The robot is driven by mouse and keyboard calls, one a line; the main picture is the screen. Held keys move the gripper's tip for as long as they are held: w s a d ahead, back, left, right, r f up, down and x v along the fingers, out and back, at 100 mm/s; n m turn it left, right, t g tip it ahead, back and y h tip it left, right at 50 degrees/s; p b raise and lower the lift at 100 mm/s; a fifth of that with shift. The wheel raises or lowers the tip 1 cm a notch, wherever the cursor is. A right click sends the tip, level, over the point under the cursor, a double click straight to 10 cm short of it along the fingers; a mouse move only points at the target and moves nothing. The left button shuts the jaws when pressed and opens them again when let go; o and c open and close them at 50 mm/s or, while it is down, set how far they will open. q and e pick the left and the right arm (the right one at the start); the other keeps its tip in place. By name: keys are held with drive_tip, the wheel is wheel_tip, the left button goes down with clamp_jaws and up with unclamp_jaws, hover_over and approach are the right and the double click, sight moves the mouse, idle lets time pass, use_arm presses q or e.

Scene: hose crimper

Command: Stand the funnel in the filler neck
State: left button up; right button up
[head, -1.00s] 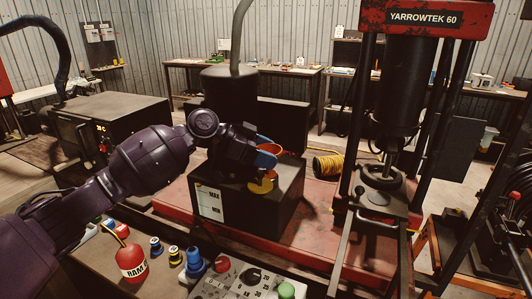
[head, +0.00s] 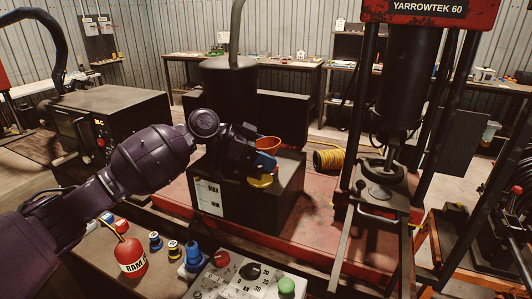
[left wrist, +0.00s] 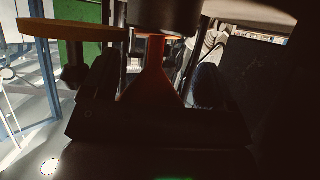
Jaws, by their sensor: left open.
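The orange funnel (head: 268,143) is upright with its wide mouth up, over the black tank (head: 278,203) with the MAX/MIN label. In the left wrist view the funnel (left wrist: 155,68) has its narrow stem meeting a dark round collar (left wrist: 168,14), seemingly the filler neck. How deep the stem sits is hidden. The yellow cap (head: 261,181) is beside it and also shows in the left wrist view (left wrist: 72,31). My left gripper (head: 262,161) is open, its dark fingers on either side of the funnel. My right gripper is not in view.
The press (head: 405,90) stands to the right of the tank.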

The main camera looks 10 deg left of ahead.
use_arm(q)
drive_tip(key=shift+s+d+r, duration=0.1)
drive_tip(key=shift+s, duration=0.05)
drive_tip(key=shift+a+r, duration=0.15)
drive_tip(key=shift+a, duration=0.1)
drive_tip(key=b+v, duration=0.1)
drive_tip(key=v, duration=0.9)
drive_tip(key=shift+a+b, duration=0.25)
drive_tip(key=shift+b, duration=0.15)
drive_tip(key=shift+a, duration=0.1)
